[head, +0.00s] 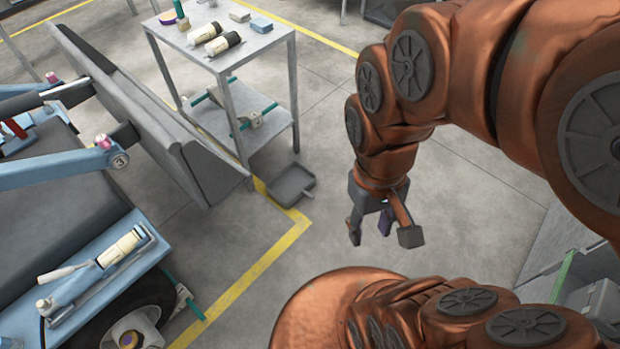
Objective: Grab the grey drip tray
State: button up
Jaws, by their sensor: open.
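The grey drip tray (290,185) lies on the concrete floor beside the yellow line, near the foot of the metal table. It is shallow and dark grey, with a short projection at its lower right corner. My gripper (384,232) hangs from the copper-coloured arm to the right of the tray and points downward. Its fingers are spread open and nothing is between them. The gripper is apart from the tray. Nothing covers the tray in this view.
A grey metal table (272,42) with bottles and small items stands behind the tray, with a lower shelf. A large tilted grey panel (150,115) and a blue machine (60,185) are at left. A grey box (598,300) sits lower right. Floor around the gripper is clear.

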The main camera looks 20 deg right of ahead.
aim_at(289, 186)
jog(key=z, duration=1.5)
jog(key=i, duration=3.75)
jog(key=u, duration=5.05)
